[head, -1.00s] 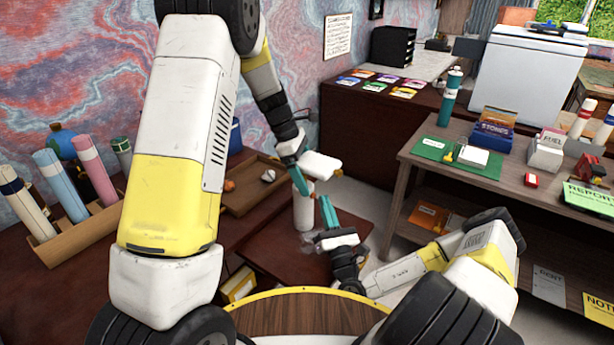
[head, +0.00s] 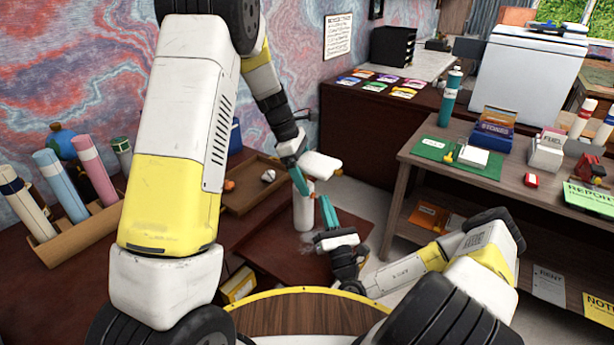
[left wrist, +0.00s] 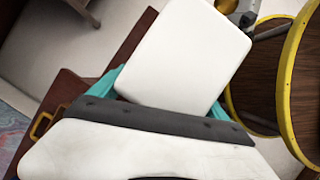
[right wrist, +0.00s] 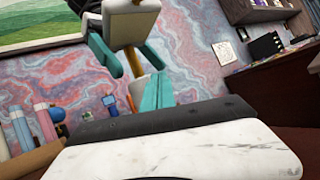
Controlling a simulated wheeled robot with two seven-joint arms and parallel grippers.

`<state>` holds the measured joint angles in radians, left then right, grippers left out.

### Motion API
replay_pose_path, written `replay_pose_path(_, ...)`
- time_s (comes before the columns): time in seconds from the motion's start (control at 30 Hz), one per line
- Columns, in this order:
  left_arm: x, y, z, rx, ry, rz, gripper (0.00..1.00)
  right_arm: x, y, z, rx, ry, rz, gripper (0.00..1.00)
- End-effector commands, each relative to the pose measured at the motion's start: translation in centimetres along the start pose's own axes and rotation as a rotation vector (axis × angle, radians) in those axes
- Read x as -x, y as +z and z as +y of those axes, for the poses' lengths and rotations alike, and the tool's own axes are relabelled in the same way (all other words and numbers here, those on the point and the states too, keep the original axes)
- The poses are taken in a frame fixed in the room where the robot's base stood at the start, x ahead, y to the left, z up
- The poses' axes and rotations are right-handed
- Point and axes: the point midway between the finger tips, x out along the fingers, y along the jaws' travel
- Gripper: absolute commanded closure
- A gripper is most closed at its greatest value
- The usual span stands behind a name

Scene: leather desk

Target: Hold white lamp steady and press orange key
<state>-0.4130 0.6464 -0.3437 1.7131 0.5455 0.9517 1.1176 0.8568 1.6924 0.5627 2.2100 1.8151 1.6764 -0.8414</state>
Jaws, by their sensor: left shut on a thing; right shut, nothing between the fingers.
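The white lamp (head: 303,212) stands upright on the low reddish-brown table, with a white block-shaped head (head: 321,165). My left gripper (head: 301,181) is shut on the lamp near its head. In the left wrist view the white head (left wrist: 185,50) lies between the teal fingers and hides what is behind it. In the right wrist view the head (right wrist: 130,25) sits above an orange-tan stem (right wrist: 131,62). My right gripper (head: 328,212) is shut and empty, just right of the lamp body, its fingertips pointing up. I cannot make out the orange key for certain.
A wooden workbench (head: 400,158) with boxes is at the right. My yellow-rimmed base is close in front of the table.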

Motion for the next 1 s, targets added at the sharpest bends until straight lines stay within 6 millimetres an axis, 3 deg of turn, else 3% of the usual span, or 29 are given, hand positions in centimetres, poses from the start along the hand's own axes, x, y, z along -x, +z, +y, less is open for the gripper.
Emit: replay_pose_path(1.0,0.05,0.04,0.04,0.000,0.001,0.000,0.78,-0.63,-0.44,0.50,0.000,0.000,0.000,1.00)
